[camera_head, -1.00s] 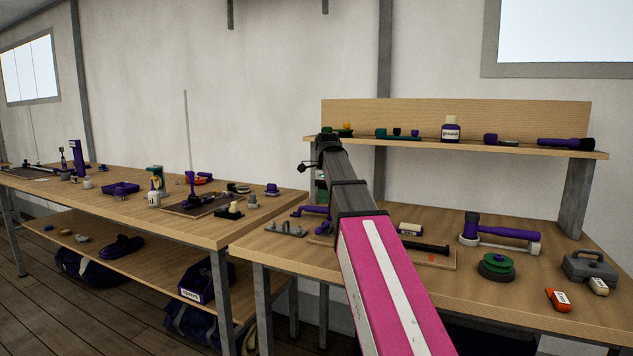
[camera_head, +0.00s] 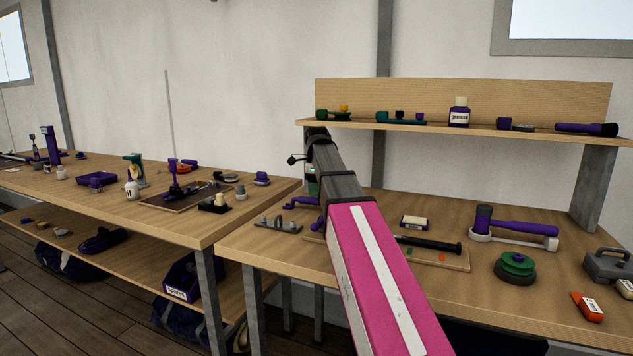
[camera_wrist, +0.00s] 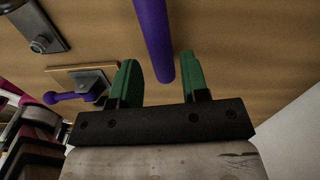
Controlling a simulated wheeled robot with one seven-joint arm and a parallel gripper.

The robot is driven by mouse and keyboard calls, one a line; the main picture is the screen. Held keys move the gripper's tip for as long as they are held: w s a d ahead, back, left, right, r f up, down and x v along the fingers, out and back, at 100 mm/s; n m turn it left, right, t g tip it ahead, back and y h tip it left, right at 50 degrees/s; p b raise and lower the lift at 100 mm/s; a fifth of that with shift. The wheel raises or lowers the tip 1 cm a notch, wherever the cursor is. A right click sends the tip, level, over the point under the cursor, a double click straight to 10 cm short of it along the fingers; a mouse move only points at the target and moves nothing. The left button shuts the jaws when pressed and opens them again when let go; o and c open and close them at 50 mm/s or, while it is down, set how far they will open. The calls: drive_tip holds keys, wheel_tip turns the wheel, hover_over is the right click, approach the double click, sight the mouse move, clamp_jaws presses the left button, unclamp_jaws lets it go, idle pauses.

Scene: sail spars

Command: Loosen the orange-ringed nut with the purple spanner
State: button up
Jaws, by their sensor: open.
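In the wrist view my gripper (camera_wrist: 156,82) is open, with two green fingers spread apart. A straight purple bar (camera_wrist: 153,35) reaches from the top edge to the space between the fingers, with gaps on both sides. It may be the spanner's handle, but its head is out of view. A purple lever (camera_wrist: 68,97) on a grey block, on a wooden board, lies left of the fingers. In the head view my arm hides most of my gripper, and a purple lever-like part (camera_head: 301,203) shows left of the arm. I cannot make out an orange-ringed nut in either view.
The right bench holds a purple mallet (camera_head: 515,228), a green and black spool (camera_head: 515,266), a grey case (camera_head: 607,264) and an orange block (camera_head: 587,306). A shelf (camera_head: 450,128) with small items stands behind. The left bench (camera_head: 215,234) carries several purple tools.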

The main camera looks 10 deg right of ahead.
wheel_tip(320, 180, down, 4)
drive_tip(key=shift+r, duration=0.15)
clamp_jaws()
drive_tip(key=shift+r, duration=2.5)
